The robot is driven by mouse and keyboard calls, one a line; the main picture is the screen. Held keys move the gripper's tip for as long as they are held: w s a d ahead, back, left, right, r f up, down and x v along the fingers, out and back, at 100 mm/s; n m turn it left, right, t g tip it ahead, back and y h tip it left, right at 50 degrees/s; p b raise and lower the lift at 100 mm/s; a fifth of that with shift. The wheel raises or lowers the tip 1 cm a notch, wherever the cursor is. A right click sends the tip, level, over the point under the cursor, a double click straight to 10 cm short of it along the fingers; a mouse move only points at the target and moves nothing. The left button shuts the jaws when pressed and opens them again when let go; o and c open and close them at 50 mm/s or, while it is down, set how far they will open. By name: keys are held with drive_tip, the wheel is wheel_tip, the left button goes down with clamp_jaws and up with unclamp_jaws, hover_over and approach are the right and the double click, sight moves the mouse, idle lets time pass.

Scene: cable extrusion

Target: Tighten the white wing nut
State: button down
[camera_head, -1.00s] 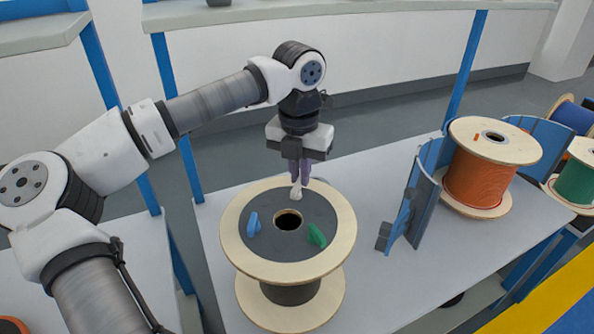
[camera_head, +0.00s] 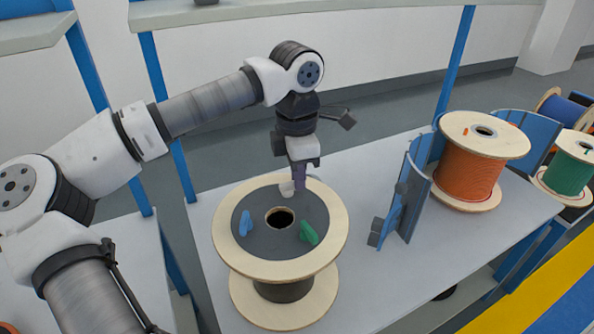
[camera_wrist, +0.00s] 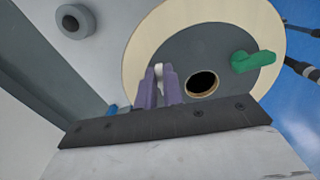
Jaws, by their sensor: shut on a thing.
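The white wing nut (camera_head: 287,188) sits at the far side of the dark disc on top of the wooden spool (camera_head: 226,240). My gripper (camera_head: 294,184) points down at it from above, its purple fingers shut on the nut. In the wrist view the nut (camera_wrist: 159,69) shows as a small white tip between the two fingers (camera_wrist: 160,82); the rest of it is hidden. A blue wing nut (camera_head: 246,223) is at the disc's left and a green wing nut (camera_head: 309,232) at its right. A dark centre hole (camera_head: 280,218) lies between them.
A blue curved bracket (camera_head: 405,196) stands on the table right of the spool. An orange cable spool (camera_head: 470,172) and a green one (camera_head: 568,177) stand farther right. Blue posts (camera_head: 166,110) rise behind the table. Some table surface (camera_head: 365,265) between spool and bracket is clear.

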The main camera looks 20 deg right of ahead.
sight(295, 200)
drive_tip(key=m, duration=0.4)
drive_tip(key=shift+s+a+m, duration=0.15)
drive_tip(key=shift+s+m, duration=0.15)
drive_tip(key=shift+s, duration=0.1)
drive_tip(key=shift+s+a+m, duration=0.15)
drive_tip(key=shift+m, duration=0.95)
drive_tip(key=shift+s+a+m, duration=0.15)
drive_tip(key=shift+m, duration=0.95)
drive_tip(key=c, duration=1.5)
unclamp_jaws()
drive_tip(key=r, duration=1.3)
drive_tip(key=shift+s+a+r+p, duration=0.15)
drive_tip(key=shift+a+r+p, duration=0.1)
drive_tip(key=shift+r+p, duration=0.15)
